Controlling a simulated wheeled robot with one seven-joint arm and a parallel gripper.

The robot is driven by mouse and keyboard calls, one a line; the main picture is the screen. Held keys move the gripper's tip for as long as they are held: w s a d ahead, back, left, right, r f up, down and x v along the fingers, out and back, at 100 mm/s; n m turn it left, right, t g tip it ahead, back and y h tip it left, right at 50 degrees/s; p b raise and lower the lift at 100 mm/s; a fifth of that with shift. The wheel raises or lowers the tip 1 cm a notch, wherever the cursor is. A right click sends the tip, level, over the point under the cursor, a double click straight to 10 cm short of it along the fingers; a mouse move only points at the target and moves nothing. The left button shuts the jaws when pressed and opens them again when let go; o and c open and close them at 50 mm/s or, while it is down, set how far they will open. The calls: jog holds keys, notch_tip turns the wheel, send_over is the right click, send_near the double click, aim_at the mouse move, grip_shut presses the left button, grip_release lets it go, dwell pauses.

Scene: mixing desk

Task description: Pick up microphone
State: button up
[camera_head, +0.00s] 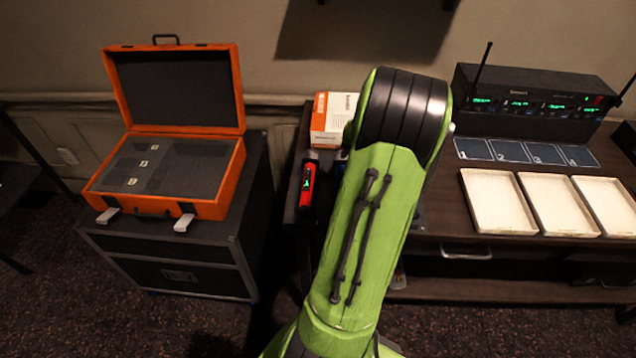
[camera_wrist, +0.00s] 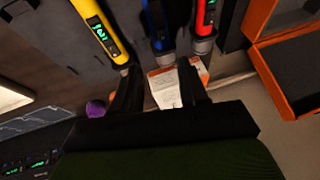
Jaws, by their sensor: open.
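A red microphone (camera_head: 307,186) with a lit green display lies near the left edge of the desk. It also shows in the wrist view (camera_wrist: 205,20). A blue microphone (camera_wrist: 156,22) lies to its left in the wrist view; my arm hides most of it in the head view. A yellow microphone (camera_wrist: 97,30) lies further left in the wrist view. My gripper (camera_wrist: 158,70) is open and empty. In the wrist view its fingertips appear on either side of the blue microphone's grey head end; I cannot tell the height gap. My arm hides it in the head view.
A white and orange box (camera_head: 333,118) stands at the desk's back left. An open orange case (camera_head: 236,178) with grey foam sits on a black cabinet (camera_head: 205,262) to the left. Right are a receiver (camera_head: 535,103) and several pale trays (camera_head: 497,202). A purple ball (camera_wrist: 95,108) shows beside a finger.

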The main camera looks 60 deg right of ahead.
jog(key=b+x, duration=0.3)
jog(key=x, duration=1.2)
jog(key=shift+w+f, duration=0.15)
jog(key=shift+f, duration=0.05)
jog(key=shift+r, duration=0.1)
grip_shut()
